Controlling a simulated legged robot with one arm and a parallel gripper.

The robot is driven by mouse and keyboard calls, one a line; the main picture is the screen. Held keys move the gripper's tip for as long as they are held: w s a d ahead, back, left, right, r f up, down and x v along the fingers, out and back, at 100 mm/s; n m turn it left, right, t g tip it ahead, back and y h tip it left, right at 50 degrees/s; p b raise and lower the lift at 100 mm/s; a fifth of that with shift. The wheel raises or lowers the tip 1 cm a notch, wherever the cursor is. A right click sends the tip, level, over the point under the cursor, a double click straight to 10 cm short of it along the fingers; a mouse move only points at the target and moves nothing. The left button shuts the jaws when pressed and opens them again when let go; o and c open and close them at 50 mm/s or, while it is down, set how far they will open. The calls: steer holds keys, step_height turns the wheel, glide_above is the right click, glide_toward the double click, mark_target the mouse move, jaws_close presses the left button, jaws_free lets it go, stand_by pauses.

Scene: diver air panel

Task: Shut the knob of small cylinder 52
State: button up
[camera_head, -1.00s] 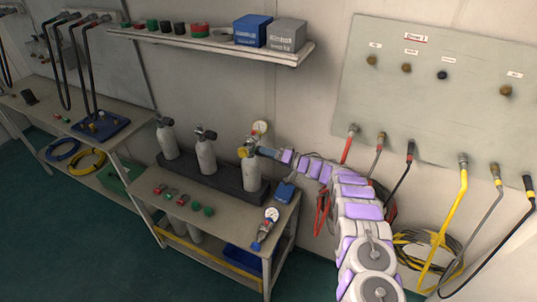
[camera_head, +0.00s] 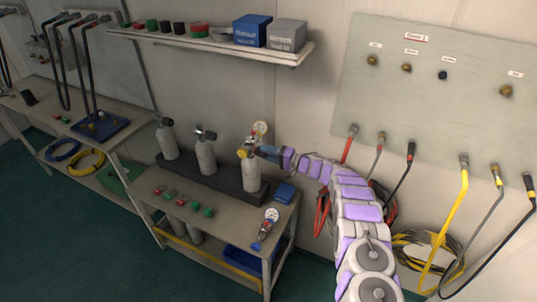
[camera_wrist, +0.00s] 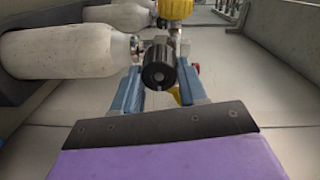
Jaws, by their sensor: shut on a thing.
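Three small grey cylinders stand upright in a dark rack (camera_head: 212,178) on the low bench; I cannot read a number on any. My gripper (camera_head: 259,151) is at the top of the right cylinder (camera_head: 251,178), reaching in from the right. In the wrist view, the blue fingers of my gripper (camera_wrist: 160,80) are shut on a black knob (camera_wrist: 158,76) at that cylinder's valve. The cylinder body lies to the left there. A yellow fitting (camera_wrist: 174,9) and a gauge (camera_head: 260,128) sit by the valve. The middle cylinder (camera_head: 206,157) and left cylinder (camera_head: 168,141) have dark knobs.
Several red and green caps (camera_head: 182,199) lie on the bench front. A loose gauge (camera_head: 271,215) and a blue item (camera_head: 286,193) lie at its right end. A shelf (camera_head: 215,42) with boxes hangs above. Hoses (camera_head: 457,200) hang from the wall panel at right.

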steer(key=shift+f, duration=0.2)
steer(key=o, duration=0.9)
steer(key=shift+f, duration=0.1)
steer(key=shift+o, duration=0.9)
steer(key=shift+a, duration=0.1)
steer(key=p+v, duration=0.2)
steer(key=v, duration=1.5)
steer(key=shift+d+p, duration=0.25)
steer(key=shift+p, duration=0.15)
